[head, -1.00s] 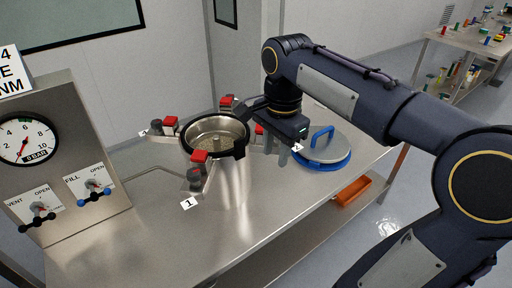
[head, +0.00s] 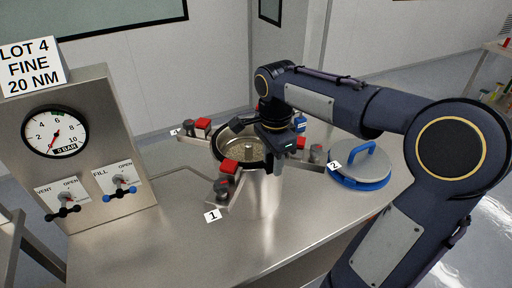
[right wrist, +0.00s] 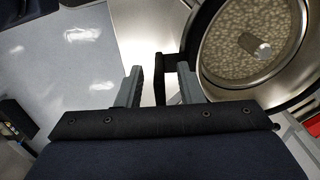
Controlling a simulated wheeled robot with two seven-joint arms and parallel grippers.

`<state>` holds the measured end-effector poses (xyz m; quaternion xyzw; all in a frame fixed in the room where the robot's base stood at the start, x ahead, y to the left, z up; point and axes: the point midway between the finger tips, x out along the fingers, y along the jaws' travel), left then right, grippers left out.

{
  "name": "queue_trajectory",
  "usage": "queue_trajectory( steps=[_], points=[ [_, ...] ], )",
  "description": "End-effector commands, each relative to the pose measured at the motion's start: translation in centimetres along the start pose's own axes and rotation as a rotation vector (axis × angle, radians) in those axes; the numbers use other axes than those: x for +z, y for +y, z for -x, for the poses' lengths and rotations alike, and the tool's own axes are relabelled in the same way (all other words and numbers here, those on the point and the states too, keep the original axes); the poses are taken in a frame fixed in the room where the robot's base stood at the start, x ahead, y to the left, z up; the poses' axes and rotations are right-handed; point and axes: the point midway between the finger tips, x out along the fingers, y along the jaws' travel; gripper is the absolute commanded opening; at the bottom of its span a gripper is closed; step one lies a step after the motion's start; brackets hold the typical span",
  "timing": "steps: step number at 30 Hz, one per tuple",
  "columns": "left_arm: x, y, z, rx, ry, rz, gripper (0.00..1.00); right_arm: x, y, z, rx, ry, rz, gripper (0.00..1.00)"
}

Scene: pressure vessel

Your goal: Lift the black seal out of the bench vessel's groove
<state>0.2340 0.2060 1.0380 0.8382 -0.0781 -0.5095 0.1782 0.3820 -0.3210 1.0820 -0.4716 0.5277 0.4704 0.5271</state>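The bench vessel (head: 262,197) is a steel pot holding pale beads and a central post. The black seal (right wrist: 189,45) runs round its mouth in the right wrist view; a black tab (right wrist: 160,88) sticks out from it. My right gripper (right wrist: 160,78) is open, with one finger on each side of the tab and a visible gap to each. In the head view my right gripper (head: 282,150) is at the right side of the vessel's rim and hides part of it. I cannot tell how deep the seal sits. My left gripper is out of view.
Arms with red-topped clamps (head: 229,166) spread round the vessel. A blue-rimmed lid (head: 362,166) with a blue handle lies on the bench (head: 180,240) to the right. The gauge panel (head: 90,150) stands at left. The bench front is clear.

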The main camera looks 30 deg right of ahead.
Motion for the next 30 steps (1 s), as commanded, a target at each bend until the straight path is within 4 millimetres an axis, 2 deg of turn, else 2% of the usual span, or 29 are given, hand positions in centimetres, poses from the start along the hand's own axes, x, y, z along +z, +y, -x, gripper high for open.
queue_trajectory(
  steps=[2,9,10,23,26,30],
  points=[
    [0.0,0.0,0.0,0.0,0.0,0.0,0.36,0.0,0.0,0.0,0.0,0.0,0.0,0.34],
    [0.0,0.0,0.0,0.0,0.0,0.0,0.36,0.0,0.0,0.0,0.0,0.0,0.001,0.02],
    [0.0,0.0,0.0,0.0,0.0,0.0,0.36,0.0,0.0,0.0,0.0,0.0,0.001,0.0],
    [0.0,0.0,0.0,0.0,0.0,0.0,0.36,0.0,0.0,0.4,-0.002,0.0,0.001,0.0],
    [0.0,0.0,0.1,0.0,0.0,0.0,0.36,0.0,-0.1,1.1,-0.004,-0.001,0.002,0.0],
    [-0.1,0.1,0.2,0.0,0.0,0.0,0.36,0.1,-0.1,3.1,-0.005,-0.002,0.002,0.0]
  ],
)
